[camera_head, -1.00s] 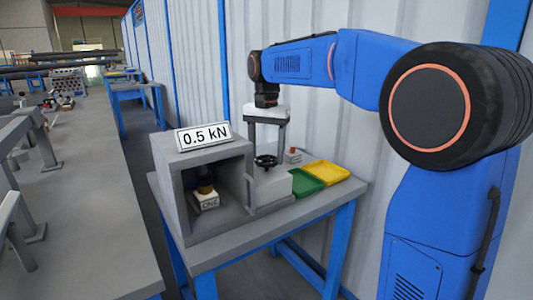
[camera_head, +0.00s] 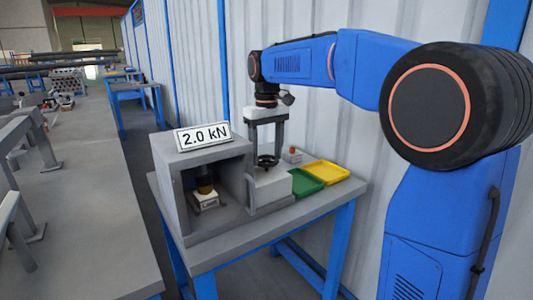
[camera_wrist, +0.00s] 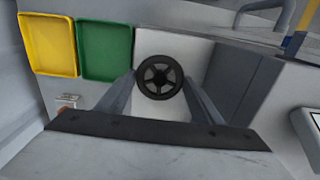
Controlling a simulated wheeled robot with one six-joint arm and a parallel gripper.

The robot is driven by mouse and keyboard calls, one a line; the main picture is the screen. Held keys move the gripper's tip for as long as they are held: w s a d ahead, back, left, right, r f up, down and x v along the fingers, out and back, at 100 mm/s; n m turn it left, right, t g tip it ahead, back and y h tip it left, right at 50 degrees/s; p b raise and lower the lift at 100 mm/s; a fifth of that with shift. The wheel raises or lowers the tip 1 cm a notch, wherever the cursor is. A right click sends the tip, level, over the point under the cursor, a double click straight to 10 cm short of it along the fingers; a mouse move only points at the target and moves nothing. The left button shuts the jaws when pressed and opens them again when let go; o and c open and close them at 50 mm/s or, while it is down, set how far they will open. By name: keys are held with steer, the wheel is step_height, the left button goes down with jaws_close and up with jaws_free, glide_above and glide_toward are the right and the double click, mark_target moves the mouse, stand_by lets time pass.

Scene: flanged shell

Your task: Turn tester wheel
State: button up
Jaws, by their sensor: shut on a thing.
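The dark tester wheel (camera_head: 266,162) lies flat on top of the grey block beside the tester box. In the wrist view it is a round spoked wheel (camera_wrist: 160,77). My gripper (camera_head: 266,157) points down over it, with one finger on each side of the rim, shut on the wheel. The fingers also show in the wrist view (camera_wrist: 160,88), reaching to opposite sides of it. The tester (camera_head: 166,190) is an open-fronted grey box, and the sign (camera_head: 203,137) on its top reads 2.0 kN. Inside, a white labelled block (camera_head: 206,200) sits under a dark and yellow part.
A green tray (camera_head: 307,181) and a yellow tray (camera_head: 326,174) lie right of the wheel. A small orange-topped item (camera_head: 292,156) stands behind the wheel. The corrugated wall (camera_head: 345,130) is close behind the bench. A long grey table (camera_head: 85,210) stands at left.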

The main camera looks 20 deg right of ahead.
mark_target(267, 159)
steer(key=n, duration=1.1)
steer(key=shift+n, duration=1.6)
steer(key=o, duration=1)
steer(key=shift+o, duration=0.2)
step_height(267, 159, up, 17)
steer(key=shift+r, duration=0.2)
steer(key=shift+d, duration=0.1)
